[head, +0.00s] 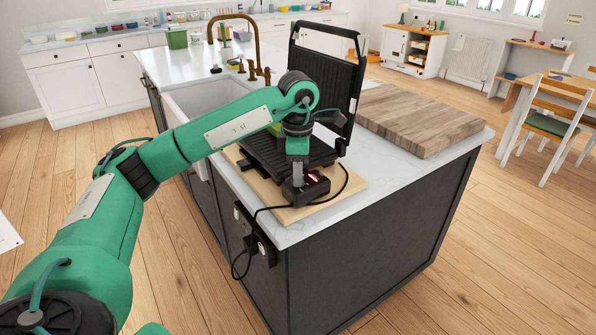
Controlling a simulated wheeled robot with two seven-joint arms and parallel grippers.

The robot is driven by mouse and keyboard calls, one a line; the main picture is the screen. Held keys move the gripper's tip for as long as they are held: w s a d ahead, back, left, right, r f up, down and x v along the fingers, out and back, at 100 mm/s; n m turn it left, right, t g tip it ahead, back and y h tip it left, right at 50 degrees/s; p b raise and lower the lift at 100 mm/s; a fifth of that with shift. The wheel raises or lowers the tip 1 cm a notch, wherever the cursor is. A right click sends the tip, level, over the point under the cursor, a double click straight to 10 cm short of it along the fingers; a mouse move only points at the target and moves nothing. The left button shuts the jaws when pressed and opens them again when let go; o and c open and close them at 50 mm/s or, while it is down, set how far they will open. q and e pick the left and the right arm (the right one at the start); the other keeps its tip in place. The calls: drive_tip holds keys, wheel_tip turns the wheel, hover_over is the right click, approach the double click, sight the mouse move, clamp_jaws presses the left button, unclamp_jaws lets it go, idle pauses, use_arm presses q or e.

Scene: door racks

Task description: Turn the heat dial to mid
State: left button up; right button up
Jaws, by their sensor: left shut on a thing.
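A black panini-style grill stands open on a wooden board (335,205) at the near corner of the island, with its ribbed lid (328,72) upright and its lower plate (265,157) flat. At its front is a dark control box (317,188) with a small red light. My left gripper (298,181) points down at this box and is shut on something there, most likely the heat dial. The gripper and wrist hide the dial, so its setting cannot be read. My right gripper is not in view.
A black cord runs from the grill to a socket (258,241) on the island's side. A thick wooden chopping board (418,121) lies right of the grill. A sink (205,98) with a brass tap (246,40) is behind my left arm.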

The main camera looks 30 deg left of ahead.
use_arm(q)
drive_tip(key=shift+r, duration=0.1)
drive_tip(key=o, duration=1)
drive_tip(key=shift+r, duration=0.35)
wheel_tip(320, 180, up, 5)
wheel_tip(320, 180, up, 8)
drive_tip(key=p, duration=0.1)
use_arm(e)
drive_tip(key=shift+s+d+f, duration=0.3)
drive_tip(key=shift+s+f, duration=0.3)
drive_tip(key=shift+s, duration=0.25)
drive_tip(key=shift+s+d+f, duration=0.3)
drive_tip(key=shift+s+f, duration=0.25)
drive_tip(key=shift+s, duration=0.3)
